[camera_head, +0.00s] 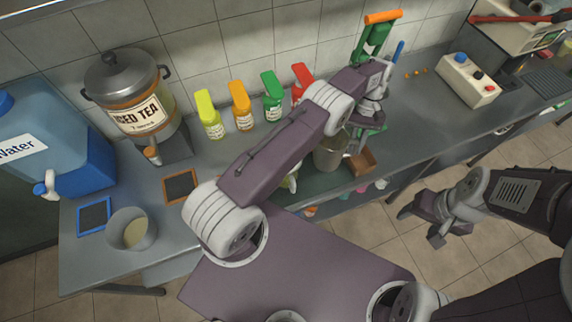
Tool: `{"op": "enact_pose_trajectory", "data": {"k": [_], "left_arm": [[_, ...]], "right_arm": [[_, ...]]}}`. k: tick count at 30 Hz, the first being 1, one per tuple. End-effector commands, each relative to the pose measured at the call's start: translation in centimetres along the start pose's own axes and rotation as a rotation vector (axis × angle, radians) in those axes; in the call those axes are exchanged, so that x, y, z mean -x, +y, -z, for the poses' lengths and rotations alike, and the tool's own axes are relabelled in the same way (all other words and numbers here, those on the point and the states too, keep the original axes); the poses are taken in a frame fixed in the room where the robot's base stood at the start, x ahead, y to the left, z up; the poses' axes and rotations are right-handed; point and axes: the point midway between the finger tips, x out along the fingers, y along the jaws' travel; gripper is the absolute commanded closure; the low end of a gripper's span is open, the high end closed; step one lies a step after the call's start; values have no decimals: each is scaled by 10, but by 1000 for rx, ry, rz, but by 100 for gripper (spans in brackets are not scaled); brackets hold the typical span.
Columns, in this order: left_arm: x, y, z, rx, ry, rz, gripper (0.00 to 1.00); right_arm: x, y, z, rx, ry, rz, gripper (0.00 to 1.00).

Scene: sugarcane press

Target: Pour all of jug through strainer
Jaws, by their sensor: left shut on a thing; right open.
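My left gripper (373,108) is at the back of the counter, in front of a green stand with an orange handle (378,32). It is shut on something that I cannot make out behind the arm. A grey metal vessel (329,155) stands below and left of it, partly hidden by my arm; I cannot tell if it is the jug. A round grey container (131,229) with pale contents stands at the counter's front left. I cannot pick out the strainer for certain. My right gripper (420,221) is open and empty, over the floor in front of the counter.
A blue water container (55,140) and an iced tea dispenser (140,115) stand at the left. Yellow (209,117), orange (241,106), green (271,98) and red (301,80) bottles line the wall. A button box (468,78) sits right; the counter before it is clear.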

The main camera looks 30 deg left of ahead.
Motion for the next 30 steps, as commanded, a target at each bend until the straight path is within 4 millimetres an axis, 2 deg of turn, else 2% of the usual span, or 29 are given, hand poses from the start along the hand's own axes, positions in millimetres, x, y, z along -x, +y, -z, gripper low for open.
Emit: {"op": "enact_pose_trajectory", "data": {"k": [8,15,30], "left_arm": [[10,0,-4,-1,0,-3,100],[34,-1,-13,-1,0,-4,100],[33,-1,-13,-1,0,-5,100]], "right_arm": [[9,0,1,0,2,0,35],[25,0,3,0,2,0,35],[23,0,3,0,2,0,35]]}}
